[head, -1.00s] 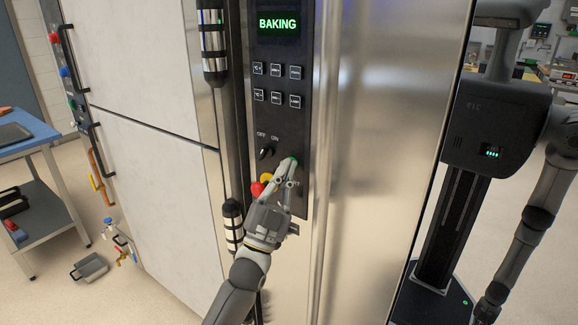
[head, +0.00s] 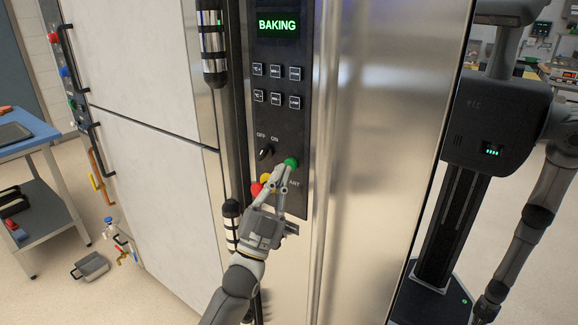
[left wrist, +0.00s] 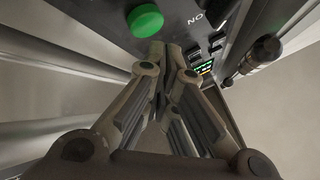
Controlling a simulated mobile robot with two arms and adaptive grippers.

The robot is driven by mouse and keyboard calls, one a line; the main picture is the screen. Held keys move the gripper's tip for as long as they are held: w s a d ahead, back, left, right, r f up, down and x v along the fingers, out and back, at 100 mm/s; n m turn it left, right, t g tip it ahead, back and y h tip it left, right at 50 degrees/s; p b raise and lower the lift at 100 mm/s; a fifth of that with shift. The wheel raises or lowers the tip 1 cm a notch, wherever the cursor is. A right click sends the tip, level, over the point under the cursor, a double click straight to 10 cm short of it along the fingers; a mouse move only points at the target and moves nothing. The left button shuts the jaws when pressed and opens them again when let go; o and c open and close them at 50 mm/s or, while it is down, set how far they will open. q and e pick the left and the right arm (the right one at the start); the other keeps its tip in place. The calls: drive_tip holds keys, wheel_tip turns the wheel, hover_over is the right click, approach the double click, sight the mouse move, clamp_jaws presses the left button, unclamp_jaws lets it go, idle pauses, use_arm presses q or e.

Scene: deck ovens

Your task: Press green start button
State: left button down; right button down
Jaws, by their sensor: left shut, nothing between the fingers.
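The green start button (head: 291,162) is on the lower part of the dark control panel (head: 284,118); it also shows in the left wrist view (left wrist: 145,19), large and near the top. The panel's display (head: 278,24) reads BAKING. My left gripper (head: 281,176) is shut and empty, with its tips just below the green button in the head view. In the left wrist view its closed fingertips (left wrist: 166,48) are beside the button, and a small gap shows between them.
A red button (head: 257,189) and a yellow button (head: 266,178) are close left of the fingers. A black off/on switch (head: 266,152) is above them. A tall vertical handle (head: 213,45) stands left of the panel. A blue-topped cart (head: 30,135) is at far left.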

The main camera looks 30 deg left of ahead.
use_arm(q)
drive_tip(key=shift+s+a+p, duration=0.2)
drive_tip(key=shift+s+p, duration=0.35)
drive_tip(key=shift+s, duration=1.9)
